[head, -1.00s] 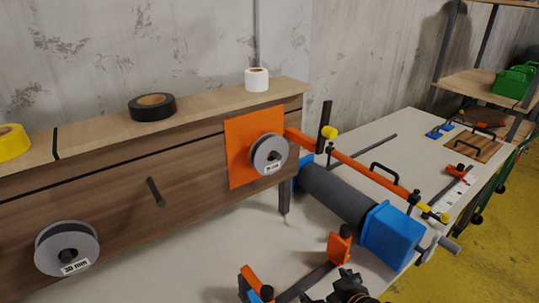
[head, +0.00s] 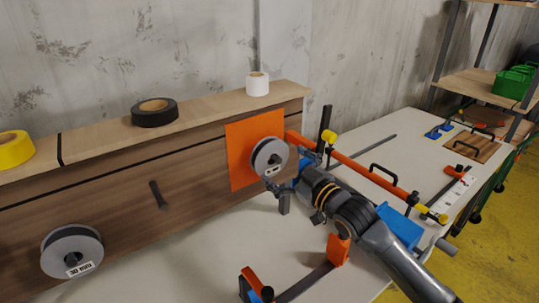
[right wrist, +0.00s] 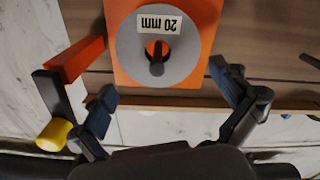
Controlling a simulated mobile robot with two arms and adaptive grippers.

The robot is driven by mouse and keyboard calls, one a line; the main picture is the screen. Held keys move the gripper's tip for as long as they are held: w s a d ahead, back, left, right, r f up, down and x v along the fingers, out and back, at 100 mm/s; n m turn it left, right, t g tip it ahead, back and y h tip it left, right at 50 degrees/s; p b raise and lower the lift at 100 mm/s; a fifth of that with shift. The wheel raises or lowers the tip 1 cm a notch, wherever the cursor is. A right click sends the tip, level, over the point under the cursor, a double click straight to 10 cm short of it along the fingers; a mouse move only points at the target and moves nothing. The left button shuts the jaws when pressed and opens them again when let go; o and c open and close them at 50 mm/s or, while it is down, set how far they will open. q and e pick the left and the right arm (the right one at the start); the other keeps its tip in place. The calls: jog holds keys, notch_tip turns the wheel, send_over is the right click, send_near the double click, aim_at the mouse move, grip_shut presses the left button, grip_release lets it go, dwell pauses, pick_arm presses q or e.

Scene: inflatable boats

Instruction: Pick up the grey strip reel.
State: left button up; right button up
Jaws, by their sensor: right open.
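A grey-flanged reel (head: 268,153) labelled 20 mm hangs on a peg in front of an orange panel (head: 240,165) on the wooden drawer front. In the right wrist view this reel (right wrist: 130,55) faces me, its label upside down and the peg in its centre hole. A second grey-flanged reel (head: 72,250), with dark strip, hangs at lower left. My right gripper (head: 289,174) is open, just in front of and right of the 20 mm reel. In the right wrist view its fingers (right wrist: 163,83) are spread, with nothing between the tips. My left gripper is out of view.
Yellow (head: 14,149), black (head: 155,112) and white (head: 257,83) tape rolls sit on the wooden top. An orange clamp bar (head: 350,166) with a yellow knob (head: 329,136) lies right of the reel. A blue block (head: 402,228) sits under my right arm.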

aim_at(274, 159)
jog(key=shift+w+a, duration=0.35)
jog(key=shift+w, duration=0.1)
jog(key=shift+w+a+p, duration=0.3)
jog(key=shift+w+p, duration=0.15)
jog(key=p+x, duration=0.1)
jog(key=x, duration=0.2)
jog(key=shift+w+f, duration=0.1)
jog(key=shift+f, duration=0.05)
jog(key=shift+w+a+f, duration=0.1)
jog(key=shift+w+a, duration=0.25)
jog(key=shift+w, duration=0.05)
jog(key=shift+c, duration=0.2)
jog(key=c, duration=1)
